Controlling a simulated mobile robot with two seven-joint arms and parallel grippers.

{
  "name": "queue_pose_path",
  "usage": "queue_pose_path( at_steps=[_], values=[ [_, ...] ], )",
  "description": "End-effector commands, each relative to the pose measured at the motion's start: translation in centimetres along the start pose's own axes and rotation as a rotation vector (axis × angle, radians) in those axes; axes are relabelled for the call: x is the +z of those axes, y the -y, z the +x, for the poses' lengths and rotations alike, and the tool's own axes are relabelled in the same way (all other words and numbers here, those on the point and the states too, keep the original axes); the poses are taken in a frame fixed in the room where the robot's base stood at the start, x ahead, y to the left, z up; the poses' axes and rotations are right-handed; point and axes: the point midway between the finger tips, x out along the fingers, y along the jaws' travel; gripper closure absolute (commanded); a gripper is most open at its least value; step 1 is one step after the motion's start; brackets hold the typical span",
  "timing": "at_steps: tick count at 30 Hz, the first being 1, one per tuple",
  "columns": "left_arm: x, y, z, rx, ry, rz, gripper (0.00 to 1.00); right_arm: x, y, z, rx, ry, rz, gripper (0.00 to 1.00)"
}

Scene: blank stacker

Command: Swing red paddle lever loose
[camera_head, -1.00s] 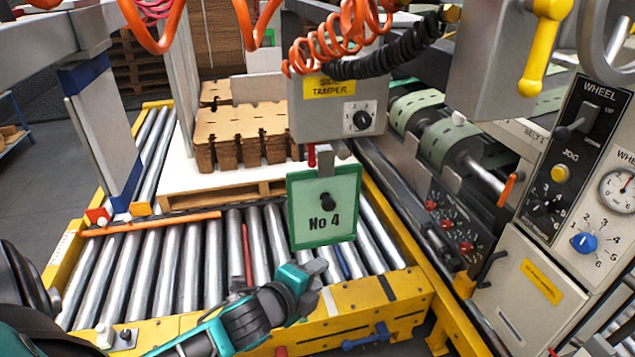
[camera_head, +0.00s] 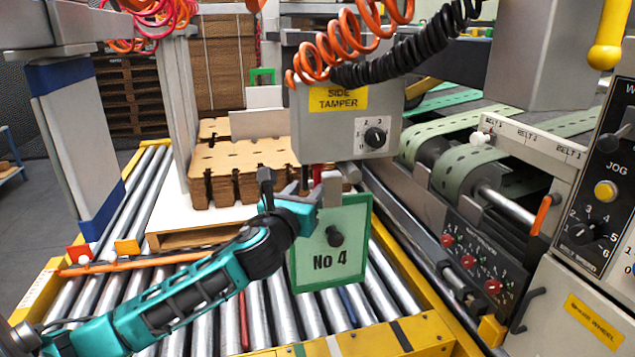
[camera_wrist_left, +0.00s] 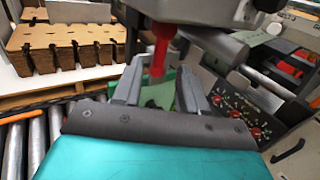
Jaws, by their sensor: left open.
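The red paddle lever (camera_wrist_left: 160,46) hangs down from the underside of the grey side tamper box (camera_head: 345,118). In the head view only a small red part of the lever (camera_head: 317,173) shows above my left gripper (camera_head: 296,186). In the left wrist view my left gripper (camera_wrist_left: 160,84) is open, with one finger on each side of the lever's lower end. I cannot tell whether either finger touches it. The green No 4 sign (camera_head: 331,248) hangs just behind and right of the gripper. My right gripper is not in view.
A stack of brown cardboard blanks (camera_head: 238,165) sits on a pallet behind the gripper. Orange coiled hose (camera_head: 340,45) and black coiled cable (camera_head: 410,55) hang above. The roller conveyor (camera_head: 262,318) lies below. A control panel (camera_head: 585,200) stands at right.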

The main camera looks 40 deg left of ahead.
Motion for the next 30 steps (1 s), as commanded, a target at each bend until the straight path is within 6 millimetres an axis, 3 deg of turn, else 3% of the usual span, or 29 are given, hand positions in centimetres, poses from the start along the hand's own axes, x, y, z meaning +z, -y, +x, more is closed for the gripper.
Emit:
queue_pose_path(
  at_steps=[6, 13, 26, 30],
  values=[
    [-0.1, 0.0, 3.8, 0.001, 0.002, -0.004, 0.58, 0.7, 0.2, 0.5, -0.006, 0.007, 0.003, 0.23],
    [-0.1, 0.0, 6.5, 0.0, -0.001, -0.003, 0.58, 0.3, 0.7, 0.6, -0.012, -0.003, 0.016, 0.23],
    [-0.1, 0.1, 7.4, -0.002, -0.001, -0.002, 0.58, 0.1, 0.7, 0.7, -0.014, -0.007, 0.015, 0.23],
    [-0.1, 0.0, 7.4, -0.001, -0.001, -0.003, 0.7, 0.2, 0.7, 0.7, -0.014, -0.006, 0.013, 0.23]
  ],
)
